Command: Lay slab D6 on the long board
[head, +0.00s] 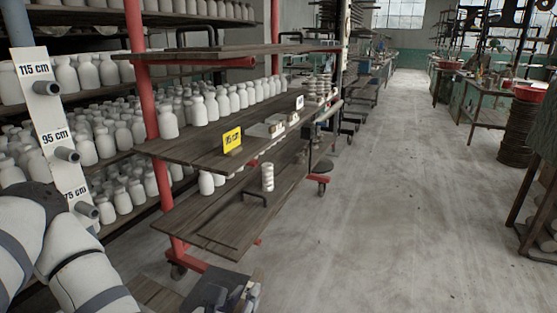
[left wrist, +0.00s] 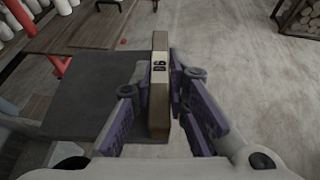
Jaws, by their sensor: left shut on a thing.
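Slab D6 is a narrow tan block (left wrist: 159,112) with a black-on-pale "D6" label, standing on edge in the left wrist view. My left gripper (left wrist: 160,120) is shut on it, with purple-padded fingers on both sides. In the head view my left gripper (head: 238,297) is low at the bottom edge, in front of the red-posted rack, and the slab is hard to make out there. Long dark wooden boards lie on the rack: a middle one (head: 190,150) and a lower one (head: 205,232). I cannot tell which is the long board. My right gripper is out of view.
A height gauge (head: 53,135) stands left. The floor (head: 370,220) at right is clear.

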